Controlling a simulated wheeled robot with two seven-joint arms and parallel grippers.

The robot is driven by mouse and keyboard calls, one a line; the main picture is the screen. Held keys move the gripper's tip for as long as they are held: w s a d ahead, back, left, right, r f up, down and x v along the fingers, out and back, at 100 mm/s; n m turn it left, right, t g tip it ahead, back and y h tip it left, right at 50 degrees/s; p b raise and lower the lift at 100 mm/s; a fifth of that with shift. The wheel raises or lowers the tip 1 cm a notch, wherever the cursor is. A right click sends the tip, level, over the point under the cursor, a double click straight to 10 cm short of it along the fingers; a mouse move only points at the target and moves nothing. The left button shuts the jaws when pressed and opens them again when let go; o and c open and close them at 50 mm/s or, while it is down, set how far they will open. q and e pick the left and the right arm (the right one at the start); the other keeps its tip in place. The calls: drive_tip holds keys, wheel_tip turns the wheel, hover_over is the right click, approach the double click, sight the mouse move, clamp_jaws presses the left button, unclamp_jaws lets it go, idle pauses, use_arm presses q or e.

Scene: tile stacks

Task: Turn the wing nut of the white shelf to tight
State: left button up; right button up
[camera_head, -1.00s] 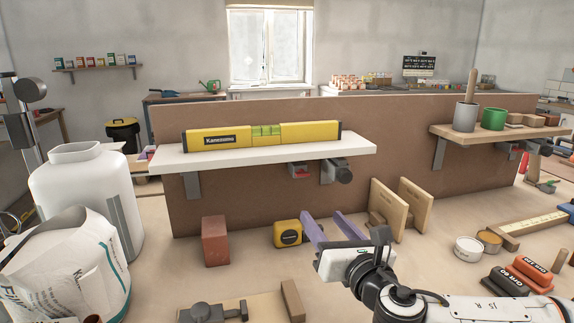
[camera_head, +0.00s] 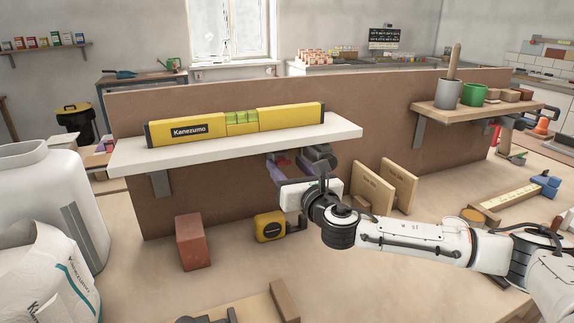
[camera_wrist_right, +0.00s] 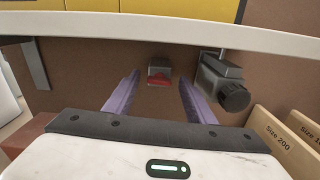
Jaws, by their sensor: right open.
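The white shelf (camera_head: 240,146) is fixed to a brown board, and its front edge crosses the top of the right wrist view (camera_wrist_right: 200,29). Under it, a red wing nut (camera_wrist_right: 160,79) sits on a small grey block, beside a grey bracket with a dark round knob (camera_wrist_right: 232,97). My right gripper (camera_head: 290,168) is under the shelf with its purple fingers apart, pointing at the board. In the right wrist view the wing nut shows between the fingers, and nothing is gripped. Whether they touch it I cannot tell. My left gripper is out of view.
A yellow level (camera_head: 240,122) lies on the shelf. Below stand a red brick (camera_head: 192,242) and a yellow tape measure (camera_head: 270,227). Two wooden boards (camera_head: 385,185) lean right of my gripper. A second shelf (camera_head: 470,108) holds pots.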

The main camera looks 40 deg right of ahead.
drive_tip(key=shift+w, duration=0.3)
drive_tip(key=c, duration=1)
drive_tip(key=shift+c, duration=0.2)
